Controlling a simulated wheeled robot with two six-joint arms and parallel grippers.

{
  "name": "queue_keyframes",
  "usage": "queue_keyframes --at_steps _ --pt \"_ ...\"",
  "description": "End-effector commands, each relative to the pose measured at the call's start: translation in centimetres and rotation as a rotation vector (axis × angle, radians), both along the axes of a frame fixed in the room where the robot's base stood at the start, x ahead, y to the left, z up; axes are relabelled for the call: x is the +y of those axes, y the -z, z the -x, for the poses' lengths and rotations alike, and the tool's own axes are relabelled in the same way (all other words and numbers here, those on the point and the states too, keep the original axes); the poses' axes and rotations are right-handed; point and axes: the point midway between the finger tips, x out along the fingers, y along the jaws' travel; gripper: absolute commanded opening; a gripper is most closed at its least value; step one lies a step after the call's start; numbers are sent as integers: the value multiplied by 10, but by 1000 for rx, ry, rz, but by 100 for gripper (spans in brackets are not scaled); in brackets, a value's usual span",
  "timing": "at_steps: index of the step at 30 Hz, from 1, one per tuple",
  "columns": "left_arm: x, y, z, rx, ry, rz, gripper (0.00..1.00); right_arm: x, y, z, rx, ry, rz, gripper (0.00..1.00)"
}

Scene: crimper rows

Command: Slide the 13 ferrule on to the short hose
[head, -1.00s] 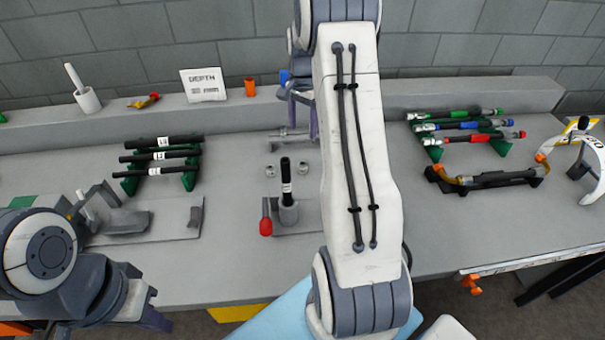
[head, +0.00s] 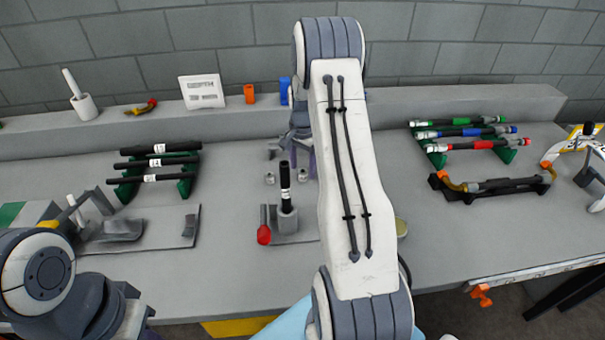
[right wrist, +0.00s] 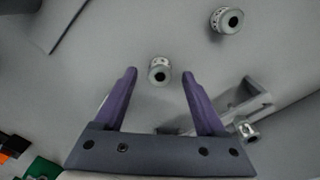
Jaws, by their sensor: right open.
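A short black hose (head: 285,183) with a white label stands upright in a grey holder (head: 287,222) on the bench. Two small silver ferrules are near it, one left of the hose (head: 270,179) and one right of it (head: 303,175). My right gripper (head: 302,150) is behind the holder, partly hidden by my forearm. In the right wrist view my right gripper (right wrist: 160,73) is open, with one ferrule (right wrist: 159,76) showing between its fingertips, not gripped. A second ferrule (right wrist: 227,19) lies farther up. Their marks are too small to read. My left gripper is outside the views.
A red-knobbed lever (head: 264,235) stands left of the holder. Black hoses lie on a green rack (head: 127,190) at left. Bare bench (head: 230,250) lies left of the lever.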

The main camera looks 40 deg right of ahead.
Motion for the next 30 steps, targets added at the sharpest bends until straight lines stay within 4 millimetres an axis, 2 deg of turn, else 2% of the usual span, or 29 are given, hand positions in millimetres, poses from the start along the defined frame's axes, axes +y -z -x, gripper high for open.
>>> queue_keyframes --at_steps 4,12,14,18,30 --pt "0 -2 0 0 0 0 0 0 18 0 1 0 -1 73" --pt "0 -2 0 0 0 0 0 0 22 0 -1 0 1 73" --pt "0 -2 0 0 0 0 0 0 22 0 -1 0 1 54" --pt "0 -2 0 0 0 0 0 0 21 0 -1 0 1 0" --pt "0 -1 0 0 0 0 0 0 17 -1 -2 0 1 0"
